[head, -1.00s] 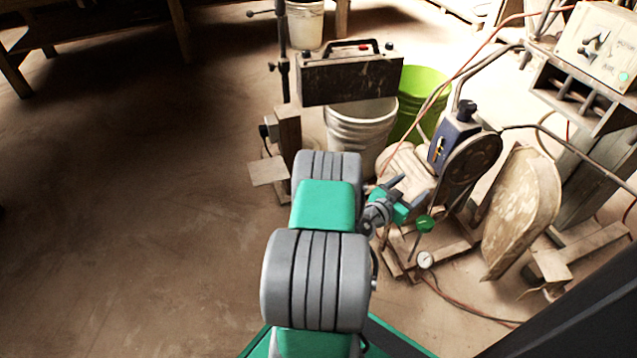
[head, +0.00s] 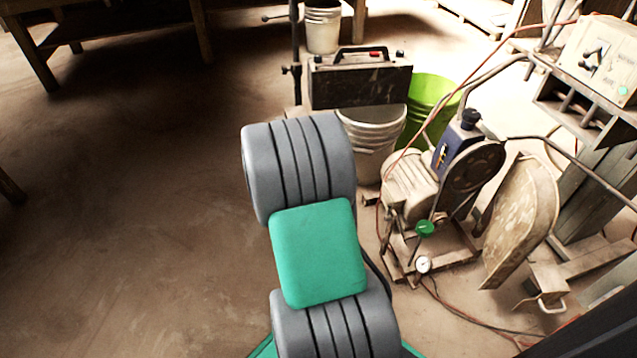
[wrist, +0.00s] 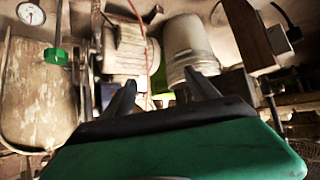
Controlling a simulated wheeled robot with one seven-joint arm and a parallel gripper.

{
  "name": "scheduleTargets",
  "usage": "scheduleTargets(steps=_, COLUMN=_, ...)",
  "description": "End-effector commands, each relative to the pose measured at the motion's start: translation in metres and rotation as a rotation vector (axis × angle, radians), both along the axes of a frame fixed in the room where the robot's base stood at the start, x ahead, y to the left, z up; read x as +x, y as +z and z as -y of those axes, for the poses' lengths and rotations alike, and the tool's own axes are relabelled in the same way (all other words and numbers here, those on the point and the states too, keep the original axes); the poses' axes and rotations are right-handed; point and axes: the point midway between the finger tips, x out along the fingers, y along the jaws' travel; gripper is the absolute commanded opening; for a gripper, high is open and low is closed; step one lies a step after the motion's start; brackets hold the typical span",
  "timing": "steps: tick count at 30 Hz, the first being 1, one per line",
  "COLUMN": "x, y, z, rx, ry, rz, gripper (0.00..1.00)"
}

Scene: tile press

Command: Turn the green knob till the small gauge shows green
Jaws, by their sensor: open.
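The green knob (head: 425,228) stands on a thin stem beside the dusty machine in the head view. The small round gauge (head: 423,264) with a white face sits just below it; its needle and colours are too small to read there. In the wrist view the knob (wrist: 56,56) is at the upper left and the gauge (wrist: 31,13) is at the top left corner, partly showing a dial. My gripper (wrist: 162,88) is open and empty, with its fingers to the right of the knob and apart from it. In the head view my gripper is hidden behind my arm.
The motor (head: 411,184) and the belt wheel (head: 473,165) stand behind the knob. A white bucket (head: 372,140) and a green bucket (head: 432,95) are farther back. Hoses run on the floor near the gauge. The floor at left is clear.

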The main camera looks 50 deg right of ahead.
Motion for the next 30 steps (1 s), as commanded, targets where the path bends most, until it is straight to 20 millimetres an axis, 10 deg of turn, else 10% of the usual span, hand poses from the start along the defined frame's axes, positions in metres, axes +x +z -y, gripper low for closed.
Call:
scheduleTargets(steps=10, x=0.036, y=0.015, z=-0.064, rx=0.128, ry=0.163, rz=-0.051, gripper=0.68)
scheduleTargets(steps=23, x=0.041, y=0.017, z=-0.077, rx=0.151, ry=0.198, rz=-0.063, gripper=0.68)
scheduleTargets(steps=26, x=0.057, y=0.03, z=-0.12, rx=0.214, ry=0.311, rz=-0.095, gripper=0.68)
scheduleTargets(steps=30, x=0.064, y=0.058, z=-0.259, rx=0.386, ry=0.715, rz=-0.248, gripper=0.68)
